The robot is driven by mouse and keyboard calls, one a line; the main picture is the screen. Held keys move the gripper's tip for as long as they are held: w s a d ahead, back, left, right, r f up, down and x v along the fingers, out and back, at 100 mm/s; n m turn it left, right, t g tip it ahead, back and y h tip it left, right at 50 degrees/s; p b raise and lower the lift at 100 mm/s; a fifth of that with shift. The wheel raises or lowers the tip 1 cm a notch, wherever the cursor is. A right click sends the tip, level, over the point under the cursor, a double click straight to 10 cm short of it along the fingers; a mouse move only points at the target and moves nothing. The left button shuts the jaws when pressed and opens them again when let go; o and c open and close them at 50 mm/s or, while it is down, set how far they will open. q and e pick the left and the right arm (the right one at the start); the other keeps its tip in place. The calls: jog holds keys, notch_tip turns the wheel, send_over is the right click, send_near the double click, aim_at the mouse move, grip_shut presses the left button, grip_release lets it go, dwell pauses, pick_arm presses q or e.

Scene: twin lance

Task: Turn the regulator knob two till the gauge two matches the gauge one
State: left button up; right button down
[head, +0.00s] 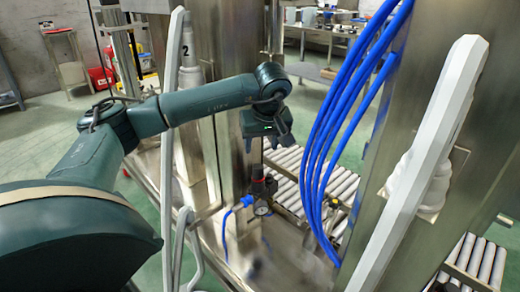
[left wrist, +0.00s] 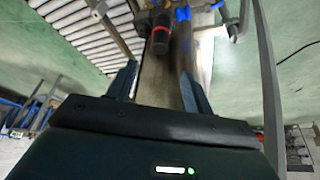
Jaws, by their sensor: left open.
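A regulator with a dark knob and a red ring (head: 262,181) stands low by the steel column, with a small round gauge (head: 262,208) below it. Its dial is too small to read. Whether these are knob two and gauge two I cannot tell, and I cannot make out a second gauge. My left gripper (head: 268,143) is above the regulator, open and empty, fingers pointing down. In the left wrist view the knob (left wrist: 160,38) lies beyond the fingertips of my left gripper (left wrist: 157,82), apart from them. My right gripper is not in view.
A steel column (head: 233,150) stands behind my left gripper. A light grey lance (head: 175,90) marked 2 is at left, another (head: 430,160) at right. Blue hoses (head: 335,120) hang just right of my gripper. A roller conveyor (head: 310,178) lies behind the regulator.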

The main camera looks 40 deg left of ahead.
pick_arm(q)
jog(key=shift+v, duration=1.3)
